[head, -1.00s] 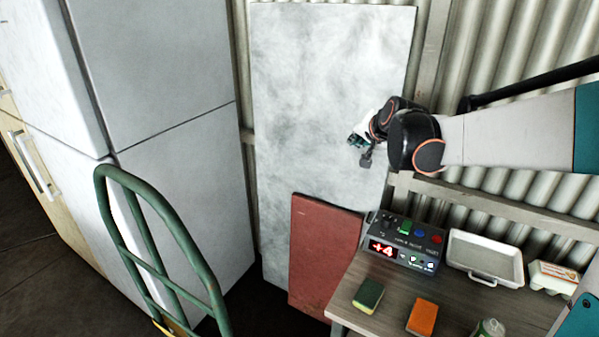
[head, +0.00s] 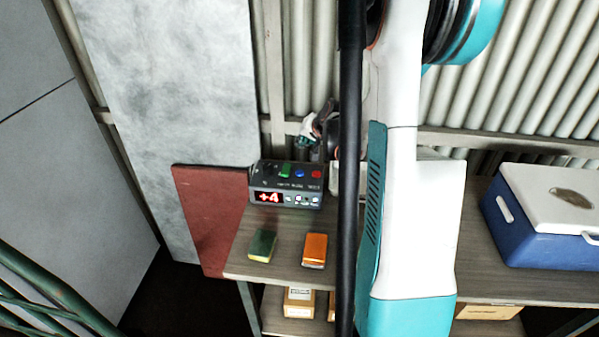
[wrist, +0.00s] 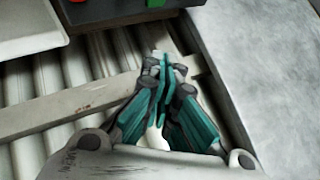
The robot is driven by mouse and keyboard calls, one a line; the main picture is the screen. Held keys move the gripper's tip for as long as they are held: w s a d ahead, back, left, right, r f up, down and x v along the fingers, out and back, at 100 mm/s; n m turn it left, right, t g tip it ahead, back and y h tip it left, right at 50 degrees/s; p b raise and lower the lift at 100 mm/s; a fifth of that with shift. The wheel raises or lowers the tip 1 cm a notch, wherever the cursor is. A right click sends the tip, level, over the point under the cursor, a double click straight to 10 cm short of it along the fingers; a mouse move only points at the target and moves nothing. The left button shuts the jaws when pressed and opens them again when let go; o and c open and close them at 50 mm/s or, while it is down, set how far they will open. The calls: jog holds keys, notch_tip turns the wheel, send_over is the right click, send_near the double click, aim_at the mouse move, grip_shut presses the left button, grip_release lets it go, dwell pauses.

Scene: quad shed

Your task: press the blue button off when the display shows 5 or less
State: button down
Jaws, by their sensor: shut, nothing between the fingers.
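The dark control box (head: 262,178) sits at the back left of the wooden bench. Its red display (head: 268,197) reads +4. On its top are a green button (head: 285,171), the blue button (head: 299,174) and a red button (head: 316,174). My gripper (head: 305,141) is just behind and above the box, partly hidden by my arm. In the wrist view my gripper (wrist: 160,62) is shut and empty, its teal fingers pointing towards the box edge (wrist: 120,14). The green button (wrist: 156,3) and part of the red one show there; the blue one is out of that view.
A green-yellow sponge (head: 262,245) and an orange sponge (head: 315,250) lie in front of the box. A blue-white cooler (head: 545,225) stands right. A white tray (wrist: 30,28) is beside the box. A red board (head: 208,210) leans left, against a pale panel (head: 165,90).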

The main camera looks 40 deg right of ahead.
aim_at(302, 171)
jog(key=shift+f, duration=0.15)
notch_tip(302, 171, down, 9)
jog(key=b, duration=0.6)
jog(key=shift+r, duration=0.2)
dwell(1.4)
jog(key=shift+f+b, duration=0.4)
jog(key=shift+b, duration=0.15)
jog(key=shift+f+b, duration=0.4)
jog(key=shift+f, duration=0.05)
dwell(0.5)
jog(key=shift+r, duration=0.1)
jog(key=shift+r+p, duration=0.6)
jog(key=shift+r, duration=0.2)
jog(key=shift+r, duration=0.1)
